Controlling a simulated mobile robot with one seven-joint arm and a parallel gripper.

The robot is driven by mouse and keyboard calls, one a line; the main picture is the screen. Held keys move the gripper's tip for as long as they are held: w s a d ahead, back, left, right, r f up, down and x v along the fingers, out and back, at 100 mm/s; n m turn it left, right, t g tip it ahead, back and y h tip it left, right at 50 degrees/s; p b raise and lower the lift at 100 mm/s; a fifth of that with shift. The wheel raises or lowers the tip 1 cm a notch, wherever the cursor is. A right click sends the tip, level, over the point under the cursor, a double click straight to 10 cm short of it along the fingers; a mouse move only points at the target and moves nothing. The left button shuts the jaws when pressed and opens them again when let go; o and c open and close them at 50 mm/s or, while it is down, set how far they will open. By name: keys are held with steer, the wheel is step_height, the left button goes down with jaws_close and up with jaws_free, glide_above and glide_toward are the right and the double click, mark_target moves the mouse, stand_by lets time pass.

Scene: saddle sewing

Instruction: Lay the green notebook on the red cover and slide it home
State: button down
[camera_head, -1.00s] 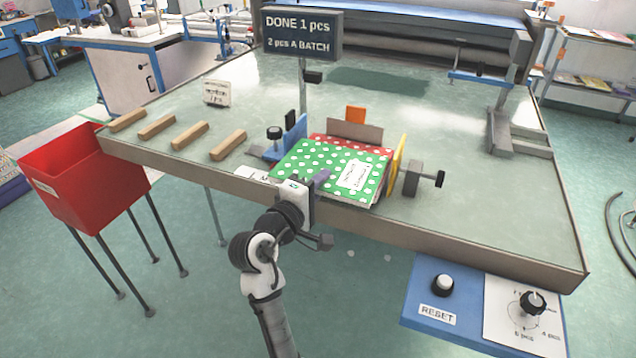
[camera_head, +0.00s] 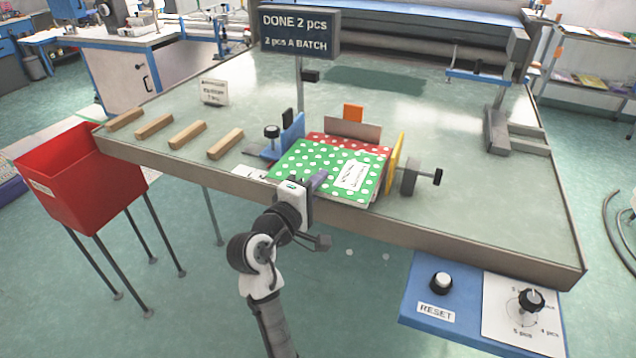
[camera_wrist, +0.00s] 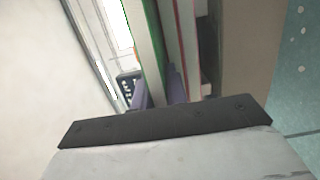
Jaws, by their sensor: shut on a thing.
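The green notebook (camera_head: 316,160) with white dots and a white label lies over the red cover (camera_head: 333,141). A strip of the red cover shows along the notebook's far edge. My gripper (camera_head: 314,184) is shut on the notebook's near left edge. In the wrist view, the fingers (camera_wrist: 160,97) are at the green notebook's edge (camera_wrist: 146,40), with a red edge (camera_wrist: 183,30) beside it.
A blue guide (camera_head: 285,137) stands left of the stack and a yellow plate (camera_head: 396,160) right. The sign (camera_head: 299,33) reads DONE 2 pcs. Several wooden blocks (camera_head: 187,134) lie left. A red bin (camera_head: 85,180) stands off the table's left.

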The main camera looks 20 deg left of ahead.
steer(key=shift+f, duration=0.15)
steer(key=c, duration=1.3)
jaws_free()
steer(key=shift+f, duration=0.2)
steer(key=shift+s, duration=0.1)
steer(key=shift+s+a+p, duration=0.15)
steer(key=shift+s+p, duration=0.3)
steer(key=shift+s, duration=4.45)
